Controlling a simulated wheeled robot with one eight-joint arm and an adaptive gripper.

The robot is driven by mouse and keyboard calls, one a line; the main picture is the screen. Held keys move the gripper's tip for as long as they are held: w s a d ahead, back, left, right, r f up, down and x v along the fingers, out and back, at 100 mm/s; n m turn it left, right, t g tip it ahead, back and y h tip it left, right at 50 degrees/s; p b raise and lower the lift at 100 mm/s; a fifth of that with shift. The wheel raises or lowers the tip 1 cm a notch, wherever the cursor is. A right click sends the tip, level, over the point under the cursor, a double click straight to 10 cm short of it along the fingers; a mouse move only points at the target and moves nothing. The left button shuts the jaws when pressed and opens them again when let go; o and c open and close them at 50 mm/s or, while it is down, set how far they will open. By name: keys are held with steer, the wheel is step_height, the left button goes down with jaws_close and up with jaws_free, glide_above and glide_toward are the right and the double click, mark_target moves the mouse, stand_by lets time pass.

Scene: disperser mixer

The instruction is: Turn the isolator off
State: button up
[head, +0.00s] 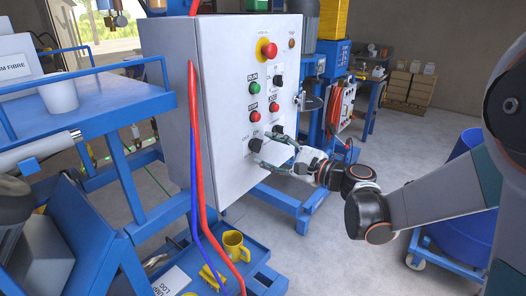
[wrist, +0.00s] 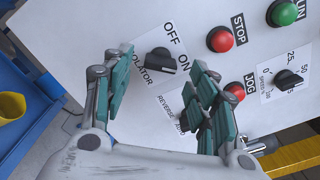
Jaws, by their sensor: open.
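The isolator (wrist: 160,61) is a black rotary knob on a white label marked OFF and ON, on the pale panel in the wrist view. In the head view the isolator (head: 255,145) is low on the cabinet's front face. My gripper (wrist: 162,60) is open, with one teal-padded finger to the left of the knob and the other to its right. The knob shows between the fingertips, apart from both in the picture. I cannot tell the exact depth gap. In the head view my gripper (head: 272,149) is at the panel's lower part.
A reverse selector knob (wrist: 190,118) is partly hidden by my right finger. The red stop button (wrist: 220,39), red jog button (wrist: 234,91), green run button (wrist: 285,12) and speed dial (wrist: 288,80) are close by. Red and blue hoses (head: 196,150) hang along the cabinet's edge.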

mark_target(256, 145)
steer(key=shift+x, duration=1.4)
steer(key=c, duration=1.1)
steer(key=shift+o, duration=0.2)
steer(key=shift+n+b, duration=0.3)
steer(key=shift+n, duration=7.6)
